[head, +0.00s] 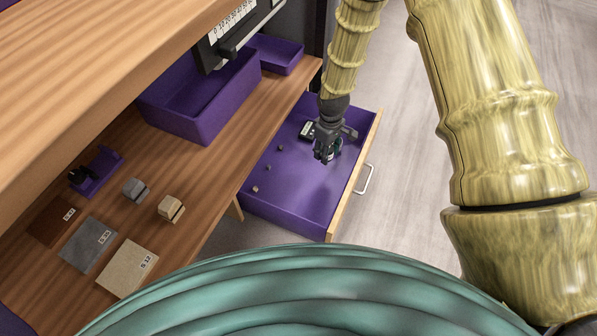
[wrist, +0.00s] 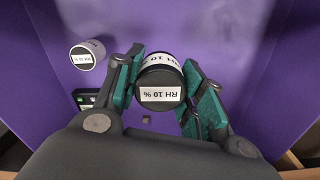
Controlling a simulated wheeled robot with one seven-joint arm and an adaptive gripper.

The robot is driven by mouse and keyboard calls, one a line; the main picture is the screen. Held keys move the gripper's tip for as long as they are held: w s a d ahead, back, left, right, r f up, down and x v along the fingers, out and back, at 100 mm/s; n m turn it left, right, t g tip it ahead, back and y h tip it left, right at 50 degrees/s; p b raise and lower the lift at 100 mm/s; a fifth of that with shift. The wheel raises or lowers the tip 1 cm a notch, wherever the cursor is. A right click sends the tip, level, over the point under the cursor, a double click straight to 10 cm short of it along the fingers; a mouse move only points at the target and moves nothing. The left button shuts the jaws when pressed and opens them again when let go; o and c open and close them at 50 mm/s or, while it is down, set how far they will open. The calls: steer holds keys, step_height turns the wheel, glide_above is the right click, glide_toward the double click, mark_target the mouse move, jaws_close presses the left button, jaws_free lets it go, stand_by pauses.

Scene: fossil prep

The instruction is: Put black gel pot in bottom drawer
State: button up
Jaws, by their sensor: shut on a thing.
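The black gel pot (wrist: 160,68), with white labels reading "RH 10 %", is between the green-padded fingers of my gripper (wrist: 160,92) in the wrist view. My gripper is shut on it. In the head view my gripper (head: 328,152) is over the open bottom drawer (head: 300,197), which has a purple interior and a wooden front. The gripper mostly hides the pot there. Whether the pot touches the drawer floor, I cannot tell.
A white pot with a dark labelled top (wrist: 87,55) and a small dark device (wrist: 88,98) lie left of the held pot in the wrist view. Several small pebbles (head: 268,168) lie in the drawer. Purple bins (head: 190,118) and sample blocks (head: 171,208) are on the wooden bench (head: 205,185).

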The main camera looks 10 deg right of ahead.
mark_target(324, 174)
steer(key=shift+w+f+b, duration=0.1)
steer(key=shift+f+b, duration=2.65)
steer(key=shift+f, duration=2.75)
steer(key=shift+f, duration=0.1)
steer(key=o, duration=1)
step_height(324, 174, up, 12)
steer(key=p, duration=0.6)
